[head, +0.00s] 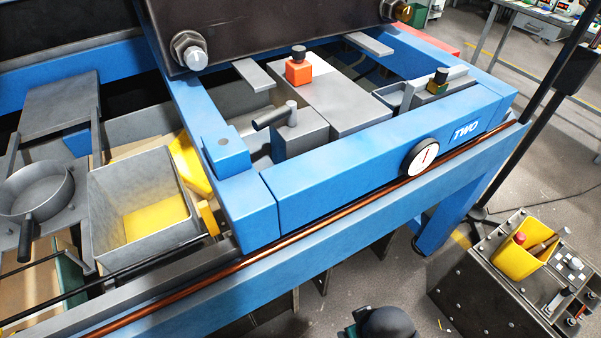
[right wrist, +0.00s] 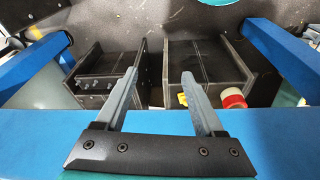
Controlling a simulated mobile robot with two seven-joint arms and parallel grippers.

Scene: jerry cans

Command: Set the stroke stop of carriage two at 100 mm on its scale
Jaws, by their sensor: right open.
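The blue carriage frame marked TWO (head: 466,131) fills the middle and right of the head view. An orange block with a dark knob (head: 299,70) sits on a grey plate inside it. A smaller olive-yellow block with a black knob (head: 438,82) sits at a grey channel further right. I cannot tell which block is the stroke stop, and no scale marks are readable. My right gripper (right wrist: 160,74) is open, with nothing between its fingers, above a blue beam in the right wrist view. My left gripper is not in view.
A round dial gauge (head: 420,158) is on the frame's front beam, above a copper-coloured rod (head: 310,229). A grey bin (head: 101,224) stands left. A dark cabinet with a yellow cup (head: 521,255) stands lower right. The right wrist view shows two dark open-topped boxes (right wrist: 98,85) and a red-and-white roll (right wrist: 232,98).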

